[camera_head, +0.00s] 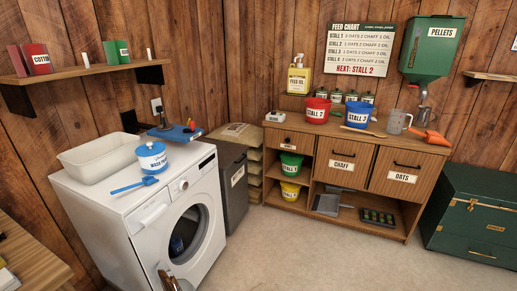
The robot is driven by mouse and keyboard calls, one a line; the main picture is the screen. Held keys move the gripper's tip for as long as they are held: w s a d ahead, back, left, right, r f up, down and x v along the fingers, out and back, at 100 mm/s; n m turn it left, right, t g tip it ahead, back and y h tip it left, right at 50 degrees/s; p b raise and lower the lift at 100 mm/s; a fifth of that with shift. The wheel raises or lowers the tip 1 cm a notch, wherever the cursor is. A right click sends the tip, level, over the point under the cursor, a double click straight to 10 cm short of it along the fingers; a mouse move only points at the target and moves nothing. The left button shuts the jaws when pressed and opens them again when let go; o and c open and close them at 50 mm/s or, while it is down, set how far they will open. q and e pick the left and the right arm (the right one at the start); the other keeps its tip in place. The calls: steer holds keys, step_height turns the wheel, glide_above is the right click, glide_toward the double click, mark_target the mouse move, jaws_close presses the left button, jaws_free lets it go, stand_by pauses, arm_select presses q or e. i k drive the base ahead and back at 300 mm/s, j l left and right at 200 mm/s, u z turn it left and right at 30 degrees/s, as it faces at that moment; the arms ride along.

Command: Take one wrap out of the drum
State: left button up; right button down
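A white front-loading washing machine (142,225) stands at the left. The round drum opening (187,232) in its front is dark inside. A small dark blue shape (177,246) shows low in the drum, perhaps a wrap; I cannot tell how many wraps are there. I cannot make out whether clear door glass covers the opening.
A white tub (97,158), a blue-lidded wash powder pot (152,157) and a blue scoop (134,185) are on the machine. A brown, partly cut-off object (174,282) is below the drum. A grey bin (233,190) stands beside. The floor (290,250) ahead is clear.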

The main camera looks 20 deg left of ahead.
mark_target(176, 243)
steer(key=k+j+u, duration=0.1)
steer(key=u, duration=1.45)
steer(key=i+l+u, duration=0.15)
steer(key=l, duration=0.25)
steer(key=i+l+u, duration=0.2)
steer(key=l, duration=0.2)
steer(key=l+u, duration=0.15)
steer(key=l, duration=0.25)
